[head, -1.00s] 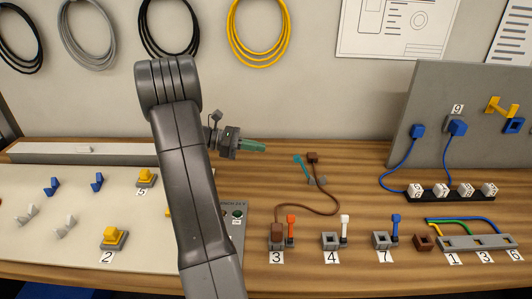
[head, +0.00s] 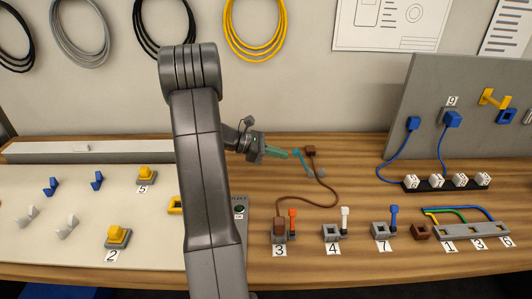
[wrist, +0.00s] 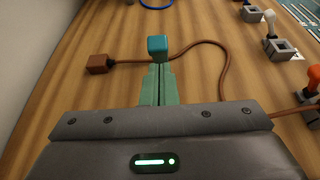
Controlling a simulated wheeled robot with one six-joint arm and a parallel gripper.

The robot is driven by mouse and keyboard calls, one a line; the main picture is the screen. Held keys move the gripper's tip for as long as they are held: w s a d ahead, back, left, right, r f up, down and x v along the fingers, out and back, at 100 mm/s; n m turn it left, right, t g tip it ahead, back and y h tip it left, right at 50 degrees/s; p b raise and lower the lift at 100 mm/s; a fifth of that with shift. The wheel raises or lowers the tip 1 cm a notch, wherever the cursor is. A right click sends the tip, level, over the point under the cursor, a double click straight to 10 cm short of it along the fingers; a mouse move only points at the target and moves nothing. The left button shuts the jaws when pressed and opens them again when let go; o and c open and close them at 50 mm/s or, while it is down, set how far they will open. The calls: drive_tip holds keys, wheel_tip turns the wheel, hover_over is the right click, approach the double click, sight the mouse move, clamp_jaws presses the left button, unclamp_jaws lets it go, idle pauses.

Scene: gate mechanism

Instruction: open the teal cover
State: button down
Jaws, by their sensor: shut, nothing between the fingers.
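The teal cover (head: 296,155) is a small narrow piece on the table, just right of my gripper (head: 284,154) in the head view. A small grey part sits by its lower right end. In the wrist view the teal cover (wrist: 158,46) is a block straight ahead of my green fingertips (wrist: 157,68). The fingers are shut together with nothing between them. The tips are very close to the cover; I cannot tell whether they touch it. The part of the cover's mount behind my fingers is hidden.
A brown plug (head: 310,150) lies right beside the cover, and its brown cable (head: 331,190) curves down to the socket (head: 279,230) labelled 3. Numbered sockets with orange, white and blue levers stand in front. My arm hides part of the white panel (head: 60,235).

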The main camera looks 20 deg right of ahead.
drive_tip(key=shift+d+r, duration=0.2)
drive_tip(key=shift+d, duration=0.2)
drive_tip(key=shift+s+d+r+y+p, duration=0.25)
drive_tip(key=shift+d+r+y+p, duration=0.5)
drive_tip(key=shift+p, duration=0.4)
drive_tip(key=shift+s+d+r, duration=0.1)
drive_tip(key=shift+d+r, duration=0.15)
drive_tip(key=shift+t, duration=0.3)
drive_tip(key=shift+r, duration=0.1)
approach(296, 151)
drive_tip(key=r+v, duration=0.1)
drive_tip(key=v, duration=0.6)
drive_tip(key=shift+d, duration=0.2)
